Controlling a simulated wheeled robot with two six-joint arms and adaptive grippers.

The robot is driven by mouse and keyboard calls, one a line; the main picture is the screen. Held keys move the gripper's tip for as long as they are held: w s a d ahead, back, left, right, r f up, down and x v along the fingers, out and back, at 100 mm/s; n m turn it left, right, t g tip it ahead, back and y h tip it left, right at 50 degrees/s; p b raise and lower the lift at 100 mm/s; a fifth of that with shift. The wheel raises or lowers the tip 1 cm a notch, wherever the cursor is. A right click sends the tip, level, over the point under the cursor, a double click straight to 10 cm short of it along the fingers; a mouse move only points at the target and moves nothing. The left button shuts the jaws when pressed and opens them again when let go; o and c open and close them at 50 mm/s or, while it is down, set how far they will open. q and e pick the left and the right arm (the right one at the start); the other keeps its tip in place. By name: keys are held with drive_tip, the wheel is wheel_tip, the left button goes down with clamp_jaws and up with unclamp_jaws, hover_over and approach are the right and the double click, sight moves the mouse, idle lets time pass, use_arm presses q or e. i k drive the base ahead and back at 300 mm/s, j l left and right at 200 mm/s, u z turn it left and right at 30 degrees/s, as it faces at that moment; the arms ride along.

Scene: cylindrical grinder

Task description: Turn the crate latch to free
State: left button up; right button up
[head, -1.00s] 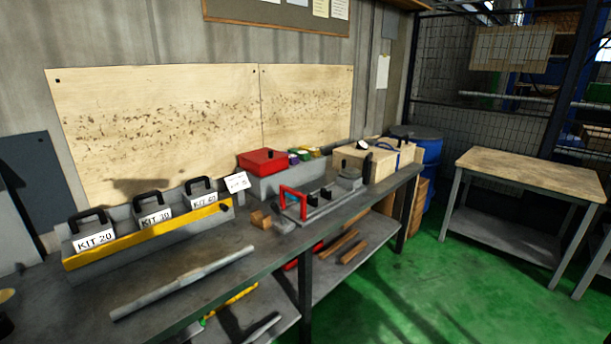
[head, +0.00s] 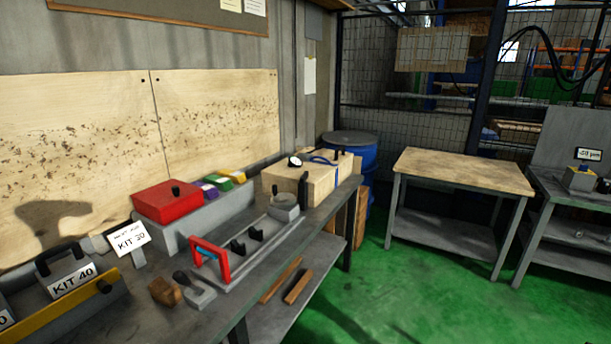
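A light wooden crate (head: 318,184) sits at the far end of the grey workbench. A dark upright piece (head: 303,188), which may be its latch, is on the near side of the crate; its exact position is too small to tell. A round white-faced dial (head: 295,161) and a blue strap or cable (head: 323,160) are on top of the crate. Neither of my grippers is in view.
On the bench (head: 245,302) are a red-lidded box (head: 168,203), a grey fixture with a red handle (head: 212,262), wooden blocks (head: 165,291) and a KIT 40 box (head: 72,282). A blue drum (head: 362,158) stands behind. Green floor (head: 400,285) lies clear before a wood-topped table (head: 465,170).

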sight(304, 174)
drive_tip(key=i+u, duration=0.1)
drive_tip(key=u, duration=0.4)
drive_tip(key=i+l+u, duration=0.35)
drive_tip(key=i+l, duration=0.15)
drive_tip(key=l, duration=0.15)
drive_tip(key=i+l+u, duration=0.15)
drive_tip(key=l, duration=0.25)
drive_tip(key=i+l+u, duration=0.15)
drive_tip(key=l, duration=0.25)
drive_tip(key=i+l+u, duration=0.2)
drive_tip(key=l, duration=0.25)
drive_tip(key=i, duration=0.1)
